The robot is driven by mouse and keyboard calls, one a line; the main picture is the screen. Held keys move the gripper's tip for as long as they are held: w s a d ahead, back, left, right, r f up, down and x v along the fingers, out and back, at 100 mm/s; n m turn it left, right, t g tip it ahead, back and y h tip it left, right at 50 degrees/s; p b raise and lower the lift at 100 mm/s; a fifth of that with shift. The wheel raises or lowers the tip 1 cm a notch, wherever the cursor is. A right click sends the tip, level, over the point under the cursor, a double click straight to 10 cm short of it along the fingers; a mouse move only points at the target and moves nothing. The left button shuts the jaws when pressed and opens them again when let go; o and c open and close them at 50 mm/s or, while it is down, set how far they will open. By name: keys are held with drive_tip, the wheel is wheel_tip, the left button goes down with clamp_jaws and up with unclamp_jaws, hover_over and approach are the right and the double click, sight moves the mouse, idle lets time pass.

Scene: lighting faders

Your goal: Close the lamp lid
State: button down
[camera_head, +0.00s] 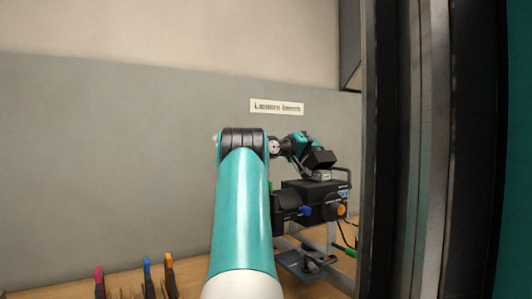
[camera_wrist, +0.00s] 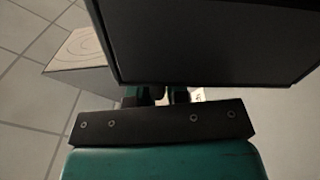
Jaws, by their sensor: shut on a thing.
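The black lamp (camera_head: 296,202) stands on the bench right of my arm, with a blue knob and an orange knob on its front. My gripper (camera_head: 321,173) is at the top of the lamp, reaching down from above. In the wrist view its fingers (camera_wrist: 163,96) are close together, and their tips are hidden behind a large dark panel (camera_wrist: 215,45), which looks like the lamp lid. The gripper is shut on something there. The contact is hidden, and I cannot tell the lid's angle.
A tall dark frame (camera_head: 390,150) stands close on the right. Several coloured-handled tools (camera_head: 147,275) stand at the bench's front left. A sign (camera_head: 277,107) is on the back wall. A pale box with rings (camera_wrist: 82,50) shows at left in the wrist view.

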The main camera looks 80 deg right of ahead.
drive_tip(key=shift+s+a+f+b, duration=0.1)
drive_tip(key=shift+s+a+b, duration=0.45)
drive_tip(key=shift+a, duration=0.1)
drive_tip(key=c, duration=1.2)
unclamp_jaws()
drive_tip(key=shift+o, duration=0.2)
drive_tip(key=shift+w+a+f, duration=0.1)
drive_tip(key=shift+w, duration=0.05)
drive_tip(key=b+v, duration=0.2)
drive_tip(key=v, duration=0.5)
drive_tip(key=shift+a, duration=0.1)
